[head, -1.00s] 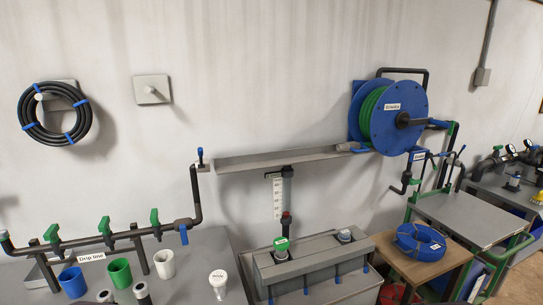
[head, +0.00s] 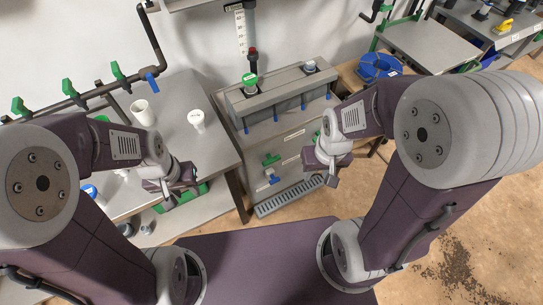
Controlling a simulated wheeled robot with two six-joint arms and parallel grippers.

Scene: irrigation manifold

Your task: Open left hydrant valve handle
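A grey cabinet (head: 290,146) stands in the middle of the head view. On its front is a left valve with a green handle (head: 270,160) and a blue part (head: 273,179) below it. A second green handle (head: 316,137) lies to its right, partly hidden by my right arm. My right gripper (head: 321,172) hovers right of the left valve, apart from it; its fingers look spread and empty. My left gripper (head: 181,197) is well left of the valve, over the workbench edge, also apparently open and empty.
The left workbench (head: 185,105) carries a white cup (head: 143,113) and a white-topped fitting (head: 197,120). Green-handled valves (head: 68,87) line a pipe behind it. A drain grate (head: 287,194) lies below the cabinet front. A blue hose coil (head: 380,66) sits at the right.

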